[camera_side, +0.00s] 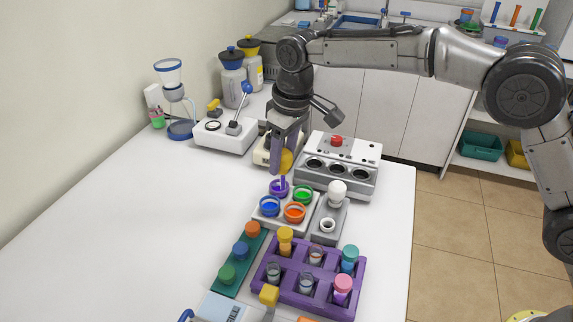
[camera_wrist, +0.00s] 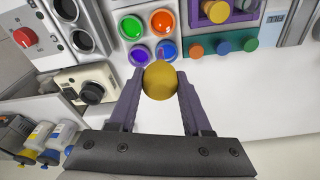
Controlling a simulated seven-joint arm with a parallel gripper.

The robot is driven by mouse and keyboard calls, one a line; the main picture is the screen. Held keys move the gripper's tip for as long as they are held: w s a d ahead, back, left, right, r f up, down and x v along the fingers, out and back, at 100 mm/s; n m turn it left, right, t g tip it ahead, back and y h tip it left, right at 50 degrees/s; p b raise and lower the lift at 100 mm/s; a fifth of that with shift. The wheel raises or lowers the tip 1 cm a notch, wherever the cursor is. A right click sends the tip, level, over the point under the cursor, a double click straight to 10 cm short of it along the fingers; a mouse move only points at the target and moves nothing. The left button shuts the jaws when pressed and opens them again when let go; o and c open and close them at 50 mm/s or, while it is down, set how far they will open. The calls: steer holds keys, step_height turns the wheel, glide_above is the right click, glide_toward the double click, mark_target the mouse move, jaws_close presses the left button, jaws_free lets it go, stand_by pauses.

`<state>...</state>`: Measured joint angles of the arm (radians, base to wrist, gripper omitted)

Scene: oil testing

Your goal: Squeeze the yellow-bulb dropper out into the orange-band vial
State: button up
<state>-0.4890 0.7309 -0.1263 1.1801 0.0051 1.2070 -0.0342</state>
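The yellow-bulb dropper (camera_side: 286,161) is upright between the fingers of my gripper (camera_side: 286,158), its stem pointing down at the purple cup (camera_side: 279,188). Whether the tip is in the liquid is hard to tell. In the wrist view the yellow bulb (camera_wrist: 160,80) fills the gap between my fingertips (camera_wrist: 159,85), which appear to touch both sides. The purple rack (camera_side: 325,306) stands in front, holding capped and open vials. An open vial (camera_side: 316,255) in its back row seems to have an orange band, though it is small in view.
Blue (camera_side: 270,206), orange (camera_side: 294,213) and green (camera_side: 303,194) cups share the purple cup's tray. A stand with a white bulb (camera_side: 337,188) is to their right. A grey machine with a red button (camera_side: 336,141) is behind. A green rack (camera_side: 238,262) is left of the purple rack. The table's left is clear.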

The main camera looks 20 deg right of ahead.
steer(key=s, duration=1.4)
steer(key=shift+s+d, duration=0.15)
steer(key=shift+d, duration=0.15)
steer(key=shift+f, duration=0.4)
stand_by(0.4)
jaws_close()
stand_by(0.4)
stand_by(0.4)
steer(key=shift+c, duration=0.3)
jaws_free()
steer(key=shift+c, duration=0.8)
